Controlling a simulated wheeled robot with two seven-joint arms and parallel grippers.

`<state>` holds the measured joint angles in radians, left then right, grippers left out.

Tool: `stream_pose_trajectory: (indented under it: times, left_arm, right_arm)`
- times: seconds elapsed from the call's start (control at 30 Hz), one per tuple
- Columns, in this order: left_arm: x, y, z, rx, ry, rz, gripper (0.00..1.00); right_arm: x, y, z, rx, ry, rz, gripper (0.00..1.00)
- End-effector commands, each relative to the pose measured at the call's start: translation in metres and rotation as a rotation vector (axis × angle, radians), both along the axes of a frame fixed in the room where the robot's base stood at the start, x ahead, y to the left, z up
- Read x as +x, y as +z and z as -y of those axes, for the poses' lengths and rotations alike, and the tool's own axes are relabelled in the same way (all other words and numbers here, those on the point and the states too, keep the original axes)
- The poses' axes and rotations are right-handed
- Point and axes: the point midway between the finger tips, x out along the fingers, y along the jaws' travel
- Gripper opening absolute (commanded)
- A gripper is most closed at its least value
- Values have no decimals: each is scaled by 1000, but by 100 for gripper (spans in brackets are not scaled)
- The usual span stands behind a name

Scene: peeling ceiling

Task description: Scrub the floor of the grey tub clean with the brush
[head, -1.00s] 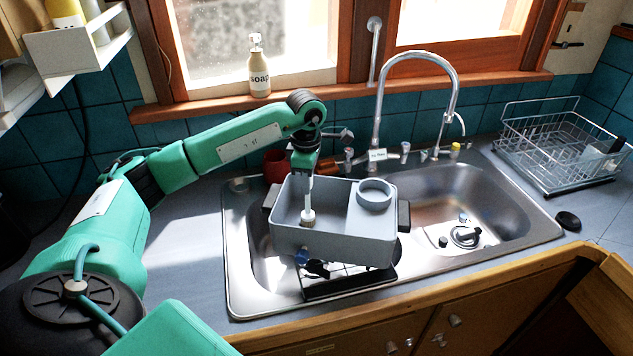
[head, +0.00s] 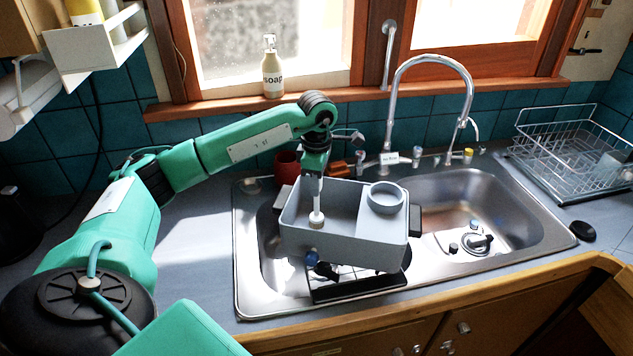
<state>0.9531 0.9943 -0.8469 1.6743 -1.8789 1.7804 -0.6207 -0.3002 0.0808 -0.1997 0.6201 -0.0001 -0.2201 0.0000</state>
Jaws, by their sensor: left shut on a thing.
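The grey tub (head: 345,241) sits over the left sink basin, with a raised ring on its right part and an open, deeper left part. My left gripper (head: 317,172) points down above that open part and is shut on the upper end of the brush (head: 319,195). The brush is nearly upright, its pale round head low inside the tub. The front wall hides part of the tub floor, so I cannot tell whether the bristles touch it. My right gripper is out of view.
The tub stands in a steel double sink (head: 245,290) with a tall faucet (head: 470,85). A red cup (head: 287,163) is behind the tub, a soap bottle (head: 272,72) on the sill. A wire dish rack (head: 560,150) is at right. Counter left of the sink is clear.

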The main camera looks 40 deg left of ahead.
Motion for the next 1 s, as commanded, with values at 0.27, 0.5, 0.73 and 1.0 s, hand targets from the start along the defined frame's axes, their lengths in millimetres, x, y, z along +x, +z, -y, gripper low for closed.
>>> stream_pose_trajectory:
  times: [0.27, 0.5, 0.73, 1.0]
  left_arm:
    - [-23, -3, 12, 0, -4, -3, 0]
    - [-28, -1, 14, 0, -1, -3, 0]
    - [-26, -1, 17, -1, -2, -2, 0]
    - [-22, -1, 42, -2, -3, -2, 0]
  right_arm:
    - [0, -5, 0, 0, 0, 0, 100]
    - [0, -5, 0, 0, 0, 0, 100]
    - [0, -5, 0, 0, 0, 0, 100]
    - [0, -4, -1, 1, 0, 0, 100]
